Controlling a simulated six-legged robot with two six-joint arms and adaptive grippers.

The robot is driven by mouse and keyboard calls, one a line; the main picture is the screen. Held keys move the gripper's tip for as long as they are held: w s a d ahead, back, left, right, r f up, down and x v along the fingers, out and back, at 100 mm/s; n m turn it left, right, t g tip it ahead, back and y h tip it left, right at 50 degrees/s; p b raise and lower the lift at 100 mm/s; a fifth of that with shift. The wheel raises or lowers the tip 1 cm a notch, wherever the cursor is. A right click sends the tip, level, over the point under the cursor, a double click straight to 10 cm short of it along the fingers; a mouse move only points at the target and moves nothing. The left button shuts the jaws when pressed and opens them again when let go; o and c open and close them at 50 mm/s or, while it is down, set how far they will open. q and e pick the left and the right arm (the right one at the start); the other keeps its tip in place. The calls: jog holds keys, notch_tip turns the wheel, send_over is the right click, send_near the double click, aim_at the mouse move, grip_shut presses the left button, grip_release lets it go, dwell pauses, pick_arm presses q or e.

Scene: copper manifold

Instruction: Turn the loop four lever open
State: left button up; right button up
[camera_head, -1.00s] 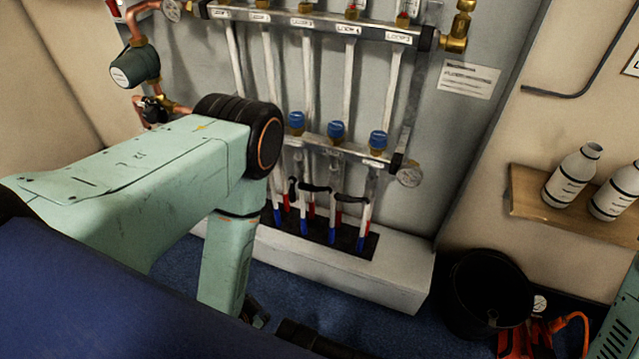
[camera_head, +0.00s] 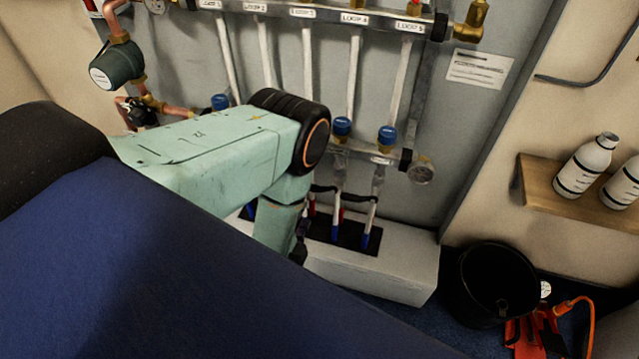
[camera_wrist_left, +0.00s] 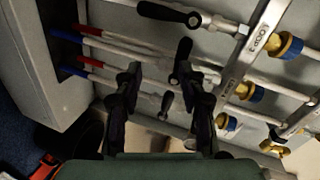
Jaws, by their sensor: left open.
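The loop four lever is a black handle (camera_head: 323,188) set crosswise on the pipe below the loop four blue cap (camera_head: 342,127) in the head view. It also shows in the left wrist view (camera_wrist_left: 185,52), in line with one fingertip. My left gripper (camera_wrist_left: 158,75) is open and empty, its two dark fingers pointing at the pipes. Whether a finger touches the lever, I cannot tell. In the head view only a dark bit of this gripper (camera_head: 299,248) shows behind my pale green arm. My right gripper is out of view.
The loop five lever (camera_head: 360,198) sits close by, also crosswise. Another black lever (camera_wrist_left: 170,13) lies along its pipe in the wrist view. A black bucket (camera_head: 497,285) and a shelf with bottles (camera_head: 585,165) stand right.

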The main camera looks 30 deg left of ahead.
aim_at(312, 191)
pick_arm(q)
jog(key=shift+w+a+r+m+t+b, duration=0.25)
jog(key=shift+w+m+b, duration=0.2)
jog(key=shift+w, duration=0.95)
jog(key=shift+w+a+r+m+t+b, duration=0.2)
jog(key=shift+w+a+m+b, duration=0.25)
jog(key=shift+w, duration=1)
jog(key=shift+w+a+r+m+t+b, duration=0.2)
jog(key=shift+w+m+b, duration=0.25)
jog(key=shift+w, duration=0.95)
jog(key=shift+c, duration=0.3)
grip_shut()
